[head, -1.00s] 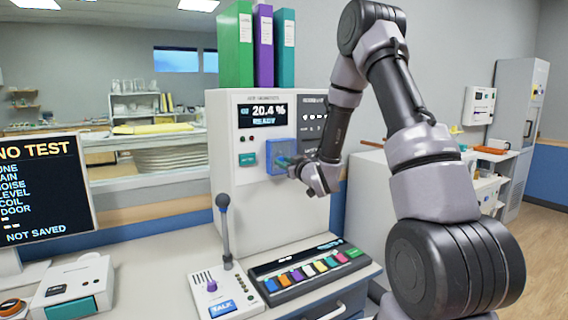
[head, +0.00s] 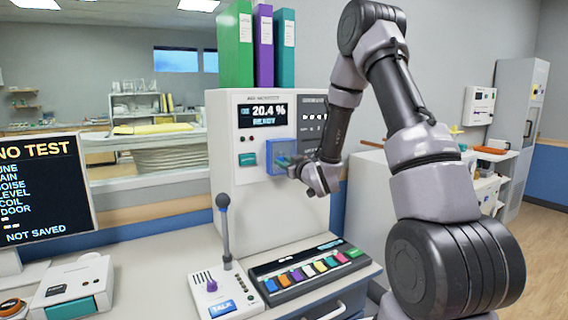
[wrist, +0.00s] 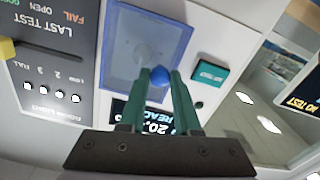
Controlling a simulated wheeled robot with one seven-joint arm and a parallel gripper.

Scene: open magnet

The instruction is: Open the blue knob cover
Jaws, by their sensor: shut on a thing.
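The blue knob cover (head: 277,152) is a see-through blue box on the front of the white cabinet, below the 20.4 % display. In the wrist view the cover (wrist: 187,38) has a darker blue rim, and a pale round knob (wrist: 147,50) shows through it. A small blue ball handle (wrist: 159,78) sits at the cover's edge. My gripper (wrist: 160,73) has its two green fingers on either side of this ball, shut on it. In the head view my gripper (head: 290,162) is at the cover's lower right. The cover looks closed.
A teal button (wrist: 210,73) is beside the cover. A gooseneck microphone (head: 223,210) stands in front of the cabinet, near a panel of coloured keys (head: 305,270). Binders (head: 262,45) stand on top. A screen (head: 42,190) is at the left.

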